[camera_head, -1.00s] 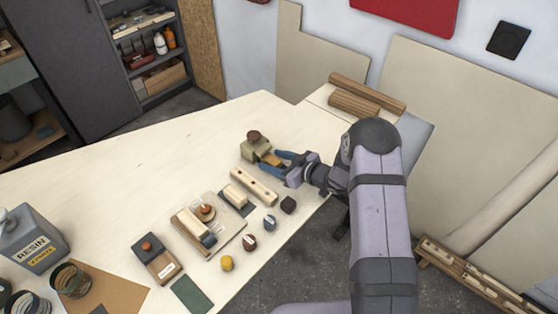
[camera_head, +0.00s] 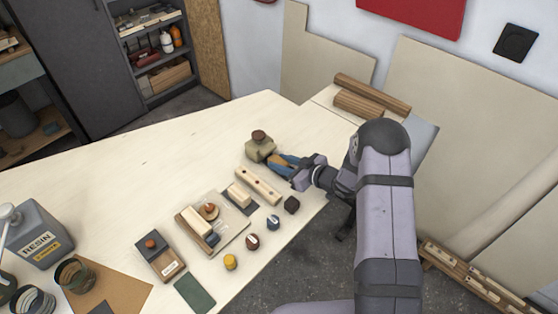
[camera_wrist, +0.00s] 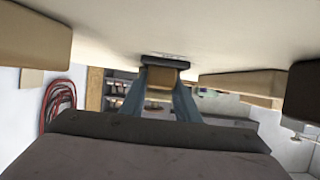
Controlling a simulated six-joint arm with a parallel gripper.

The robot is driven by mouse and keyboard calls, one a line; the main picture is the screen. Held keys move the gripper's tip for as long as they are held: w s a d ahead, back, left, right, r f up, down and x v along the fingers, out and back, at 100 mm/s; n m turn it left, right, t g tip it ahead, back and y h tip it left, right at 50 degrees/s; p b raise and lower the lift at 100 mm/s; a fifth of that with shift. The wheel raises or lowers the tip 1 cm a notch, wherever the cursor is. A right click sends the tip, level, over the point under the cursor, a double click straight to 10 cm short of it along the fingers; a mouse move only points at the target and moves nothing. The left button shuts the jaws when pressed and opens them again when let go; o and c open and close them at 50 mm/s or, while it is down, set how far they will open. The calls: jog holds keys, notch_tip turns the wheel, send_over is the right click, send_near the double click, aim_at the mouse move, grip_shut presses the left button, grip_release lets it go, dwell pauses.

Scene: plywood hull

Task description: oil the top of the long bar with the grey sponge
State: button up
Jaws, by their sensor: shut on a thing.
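The long bar (camera_head: 259,185) is a pale wooden strip with several dark spots on its top. It lies on the table, just left of my gripper (camera_head: 278,162). My gripper, with blue-grey fingers, is low over the table beside the bar's far end. In the wrist view my gripper (camera_wrist: 170,84) is shut on a tan block with a dark grey face (camera_wrist: 168,61) towards the table; it appears to be the grey sponge. The fingers partly hide it in the head view. A khaki jar (camera_head: 260,149) with a brown lid stands just past the fingertips.
A dark block (camera_head: 291,205) and blue, maroon and yellow knobs line the table's near edge. A board (camera_head: 234,236) with wooden tools lies left of the bar. Wooden rolls (camera_head: 358,104) lie at the back right. The table's far left is clear.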

jog(key=shift+s+d, duration=0.6)
jog(key=shift+d, duration=0.05)
jog(key=o, duration=1.1)
jog(key=shift+d, duration=0.1)
jog(key=shift+b+v, duration=1.1)
jog(key=shift+v, duration=2.5)
jog(key=shift+r, duration=0.1)
